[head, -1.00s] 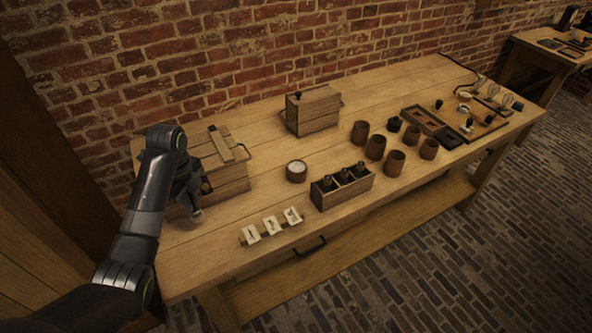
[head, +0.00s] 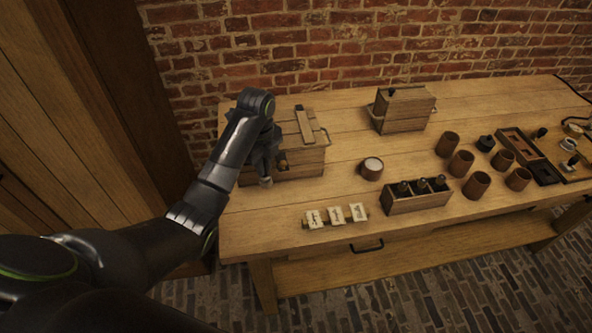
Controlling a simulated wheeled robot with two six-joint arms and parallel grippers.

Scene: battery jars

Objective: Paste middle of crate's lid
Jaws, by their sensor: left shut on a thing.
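The wooden crate (head: 305,163) stands at the left of the bench, with a lighter plank (head: 305,127) lying across its lid and a wire handle at its right end. My left gripper (head: 267,168) is at the crate's front left, partly in front of it. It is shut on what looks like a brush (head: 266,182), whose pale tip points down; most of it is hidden. I cannot tell whether the tip touches the crate. A round pot of white paste (head: 372,168) stands to the right of the crate. My right gripper is not in view.
A second wooden crate (head: 402,112) stands behind the pot. A rack of dark bottles (head: 418,200), several brown jars (head: 461,164) and a row of label cards (head: 336,215) stand to the right and front. Bare bench lies between crate and pot.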

